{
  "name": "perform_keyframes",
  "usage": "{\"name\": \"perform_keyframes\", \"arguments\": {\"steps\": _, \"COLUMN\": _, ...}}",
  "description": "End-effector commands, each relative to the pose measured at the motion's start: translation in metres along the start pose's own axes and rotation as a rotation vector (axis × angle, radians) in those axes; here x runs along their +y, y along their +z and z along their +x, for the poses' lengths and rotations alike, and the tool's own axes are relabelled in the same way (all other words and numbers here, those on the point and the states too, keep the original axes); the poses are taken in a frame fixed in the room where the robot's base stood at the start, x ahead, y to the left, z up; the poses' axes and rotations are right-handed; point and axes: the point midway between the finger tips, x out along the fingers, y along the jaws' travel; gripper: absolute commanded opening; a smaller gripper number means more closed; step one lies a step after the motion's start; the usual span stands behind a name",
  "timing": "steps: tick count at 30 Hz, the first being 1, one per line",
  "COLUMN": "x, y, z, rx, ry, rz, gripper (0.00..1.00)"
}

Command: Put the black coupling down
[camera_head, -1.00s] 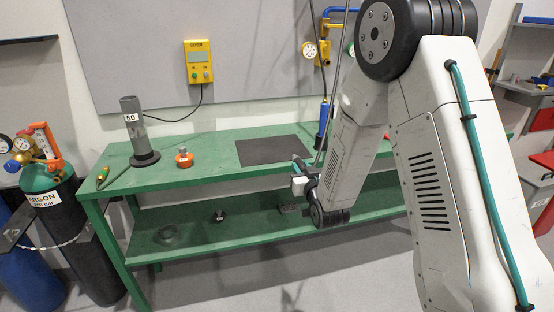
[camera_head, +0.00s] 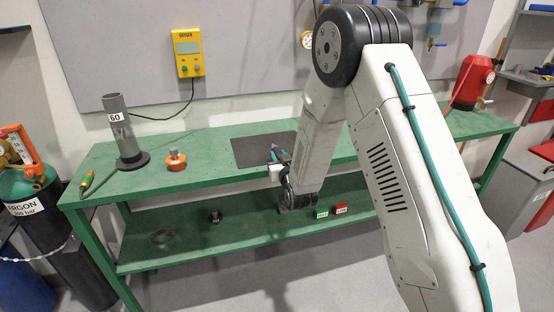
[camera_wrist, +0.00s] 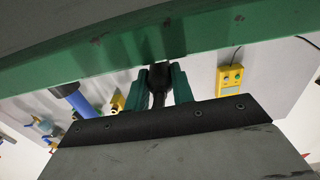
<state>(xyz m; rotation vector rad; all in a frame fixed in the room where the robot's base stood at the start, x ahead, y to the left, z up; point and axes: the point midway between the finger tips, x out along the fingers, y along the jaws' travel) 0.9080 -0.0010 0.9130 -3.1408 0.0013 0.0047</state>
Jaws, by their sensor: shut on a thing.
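My gripper (camera_wrist: 160,88) shows in the wrist view with its two teal fingers shut on the black coupling (camera_wrist: 158,74). The coupling is a dark, stubby piece between the fingertips, its wider end sticking out past them. In the head view my gripper (camera_head: 279,155) is in front of the right part of the dark mat (camera_head: 250,152) on the green bench. The coupling cannot be made out there. I cannot tell how high it is above the mat.
On the bench (camera_head: 215,147) stand a grey tube marked 60 (camera_head: 121,135) and an orange piece (camera_head: 176,161); a yellow-green tool (camera_head: 86,182) lies at left. A red canister (camera_head: 471,80) is at right.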

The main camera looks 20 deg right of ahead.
Motion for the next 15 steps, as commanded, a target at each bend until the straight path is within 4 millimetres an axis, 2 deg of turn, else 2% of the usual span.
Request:
{"name": "perform_keyframes", "arguments": {"steps": 3, "x": 0.0009, "y": 0.0134, "z": 0.0009, "rx": 0.002, "ry": 0.001, "rz": 0.000, "gripper": 0.00}}
{"name": "perform_keyframes", "arguments": {"steps": 14, "x": -0.0008, "y": 0.0169, "z": 0.0007, "rx": 0.003, "ry": -0.001, "rz": 0.000, "gripper": 0.00}}
{"name": "perform_keyframes", "arguments": {"steps": 15, "x": -0.0008, "y": 0.0162, "z": 0.0007, "rx": 0.003, "ry": -0.001, "rz": 0.000, "gripper": 0.35}}
